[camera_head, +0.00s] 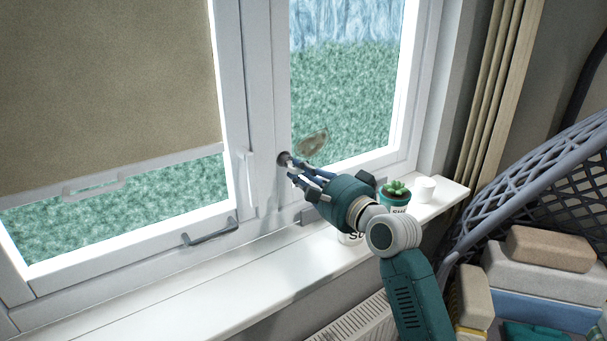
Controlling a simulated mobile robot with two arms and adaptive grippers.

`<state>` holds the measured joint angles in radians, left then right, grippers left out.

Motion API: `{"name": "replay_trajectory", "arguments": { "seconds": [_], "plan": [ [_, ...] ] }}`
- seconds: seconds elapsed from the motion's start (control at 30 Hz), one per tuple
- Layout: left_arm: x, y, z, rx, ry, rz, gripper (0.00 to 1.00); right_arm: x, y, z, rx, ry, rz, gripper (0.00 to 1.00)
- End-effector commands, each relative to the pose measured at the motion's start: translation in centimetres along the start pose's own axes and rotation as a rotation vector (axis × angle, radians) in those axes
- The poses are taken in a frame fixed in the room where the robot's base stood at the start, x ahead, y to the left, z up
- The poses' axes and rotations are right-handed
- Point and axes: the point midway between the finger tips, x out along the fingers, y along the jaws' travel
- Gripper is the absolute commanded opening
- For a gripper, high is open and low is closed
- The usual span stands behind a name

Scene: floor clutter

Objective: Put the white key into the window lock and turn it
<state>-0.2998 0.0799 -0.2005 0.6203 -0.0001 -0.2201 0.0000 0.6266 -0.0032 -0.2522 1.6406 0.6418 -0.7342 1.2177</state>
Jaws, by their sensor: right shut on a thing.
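The window lock (284,159) is a small dark round spot on the white middle frame of the window. My right gripper (293,173) reaches in from the lower right, with its fingertips right at the lock. Its blue-grey fingers are shut on the white key, which is too small and covered by the fingers to make out. I cannot tell how far the key sits in the lock. My left gripper is out of view.
A white window handle (247,178) is left of the lock, and a grey handle (210,232) is lower left. On the white sill (240,291) stand a potted succulent (396,194) and a white cup (425,189). A grey lattice chair (535,180) and stacked boxes (540,275) are at right.

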Motion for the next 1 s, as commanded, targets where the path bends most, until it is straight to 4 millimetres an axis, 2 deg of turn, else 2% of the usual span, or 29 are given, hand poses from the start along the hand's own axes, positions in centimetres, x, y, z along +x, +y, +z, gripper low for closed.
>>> {"name": "replay_trajectory", "arguments": {
  "seconds": [0.37, 0.4, 0.5, 0.83, 1.0],
  "plan": [
    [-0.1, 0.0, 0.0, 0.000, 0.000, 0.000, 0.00, 1.0, -0.1, 0.1, 0.001, -0.001, -0.001, 0.00],
    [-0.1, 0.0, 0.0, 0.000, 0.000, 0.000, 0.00, 1.0, 0.0, 0.1, 0.001, -0.001, -0.001, 0.20],
    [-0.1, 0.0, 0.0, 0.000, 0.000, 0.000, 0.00, 0.9, 0.0, 0.1, 0.001, 0.000, -0.001, 0.38],
    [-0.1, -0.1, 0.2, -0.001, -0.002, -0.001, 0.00, 0.7, 0.0, 0.0, 0.001, 0.000, 0.000, 0.38],
    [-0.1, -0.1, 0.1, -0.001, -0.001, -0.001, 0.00, -1.1, 0.1, 0.0, -0.001, 0.001, -0.001, 0.38]
  ]
}}
